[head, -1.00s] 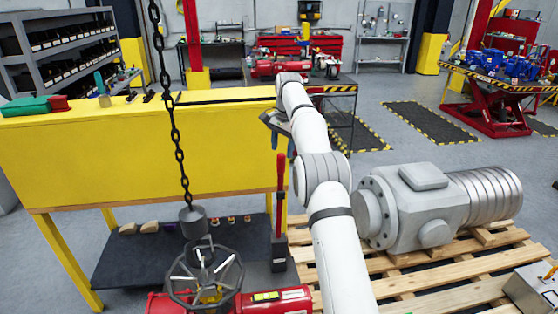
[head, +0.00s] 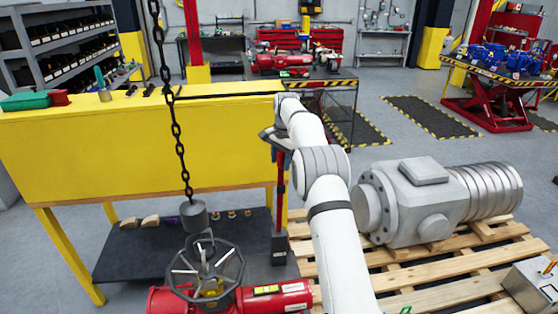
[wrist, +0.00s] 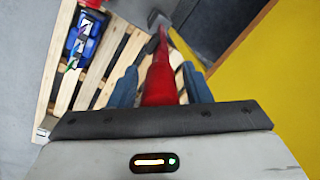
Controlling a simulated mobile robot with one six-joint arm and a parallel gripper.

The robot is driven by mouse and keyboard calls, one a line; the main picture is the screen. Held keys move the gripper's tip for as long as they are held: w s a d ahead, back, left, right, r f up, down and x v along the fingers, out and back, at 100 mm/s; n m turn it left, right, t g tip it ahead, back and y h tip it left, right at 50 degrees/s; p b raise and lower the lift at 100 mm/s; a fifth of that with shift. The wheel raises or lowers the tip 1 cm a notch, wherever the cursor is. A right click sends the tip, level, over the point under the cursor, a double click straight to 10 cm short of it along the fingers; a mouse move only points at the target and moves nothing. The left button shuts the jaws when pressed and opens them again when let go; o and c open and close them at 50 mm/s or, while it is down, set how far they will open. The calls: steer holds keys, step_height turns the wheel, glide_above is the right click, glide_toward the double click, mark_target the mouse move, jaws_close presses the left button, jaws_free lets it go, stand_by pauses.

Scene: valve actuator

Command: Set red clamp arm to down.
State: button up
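The red clamp arm (head: 281,172) stands upright on a dark base (head: 279,246), beside the front right leg of the yellow bench. My gripper (head: 278,154) is at its upper end in the head view and hides its top. In the wrist view, the red clamp arm (wrist: 158,80) runs between the two blue fingers of my gripper (wrist: 160,70). The fingers are open, and a gap shows on each side of the red arm. Whether any part of the gripper touches it is unclear.
The yellow bench (head: 140,150) is close on the left. A chain (head: 176,130) hangs over a handwheel (head: 207,272) and red actuator (head: 272,297). A large grey actuator (head: 420,200) lies on a wooden pallet (head: 460,268) to the right.

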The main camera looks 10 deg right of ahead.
jaws_close()
steer(key=shift+a, duration=0.1)
steer(key=shift+b, duration=0.4)
